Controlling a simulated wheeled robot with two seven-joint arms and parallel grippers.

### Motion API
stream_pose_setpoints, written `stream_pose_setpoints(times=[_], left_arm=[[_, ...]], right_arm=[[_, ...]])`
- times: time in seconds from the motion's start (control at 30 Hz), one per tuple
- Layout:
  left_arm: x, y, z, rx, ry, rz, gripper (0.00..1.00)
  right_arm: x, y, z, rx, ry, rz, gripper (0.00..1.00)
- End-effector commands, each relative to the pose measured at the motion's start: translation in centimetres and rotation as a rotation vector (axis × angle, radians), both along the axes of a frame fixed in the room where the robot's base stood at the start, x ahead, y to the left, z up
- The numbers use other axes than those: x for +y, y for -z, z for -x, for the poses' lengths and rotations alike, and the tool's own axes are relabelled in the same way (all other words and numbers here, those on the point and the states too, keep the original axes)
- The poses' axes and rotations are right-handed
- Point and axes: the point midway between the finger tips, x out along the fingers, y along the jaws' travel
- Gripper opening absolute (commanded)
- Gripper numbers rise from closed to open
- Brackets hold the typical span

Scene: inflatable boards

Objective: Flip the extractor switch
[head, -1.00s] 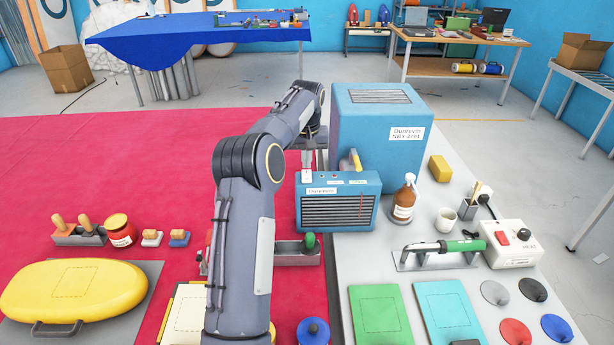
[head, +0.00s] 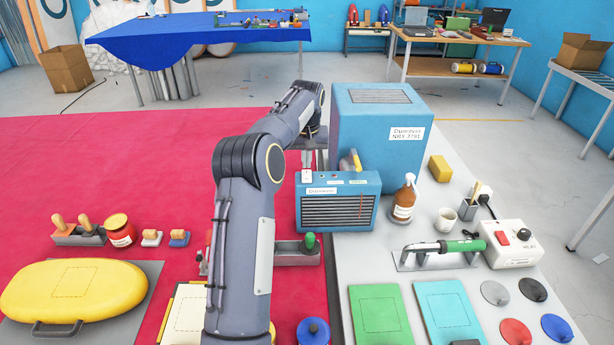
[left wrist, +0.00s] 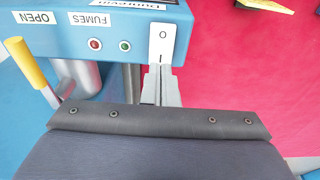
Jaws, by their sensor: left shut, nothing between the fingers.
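The extractor (head: 338,208) is a blue box with a dark front grille, in front of a larger blue cabinet (head: 375,135). Its switch (head: 307,176) is a white plate at the left end of the top; in the left wrist view the switch (left wrist: 161,40) shows an O and a line mark. My left gripper (left wrist: 161,85) is shut and empty, its tips at the line-mark end of the switch. I cannot tell whether they touch. In the head view the gripper is small and partly hidden by my arm. My right gripper is not in view.
A yellow-handled lever (left wrist: 27,62) stands beside the switch, with a red lamp (left wrist: 95,43) and a green lamp (left wrist: 125,46) between. A brown spray bottle (head: 403,200) stands right of the extractor. The red mat (head: 150,165) to the left has free room.

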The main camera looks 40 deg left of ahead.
Motion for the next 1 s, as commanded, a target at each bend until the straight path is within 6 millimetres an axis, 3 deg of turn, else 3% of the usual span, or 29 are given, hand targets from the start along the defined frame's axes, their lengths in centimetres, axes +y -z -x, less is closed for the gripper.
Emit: stream_pose_setpoints(times=[1.0], left_arm=[[0.0, 1.5, 0.0, 0.001, 0.000, 0.001, 0.00]], right_arm=[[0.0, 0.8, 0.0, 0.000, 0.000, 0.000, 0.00]])
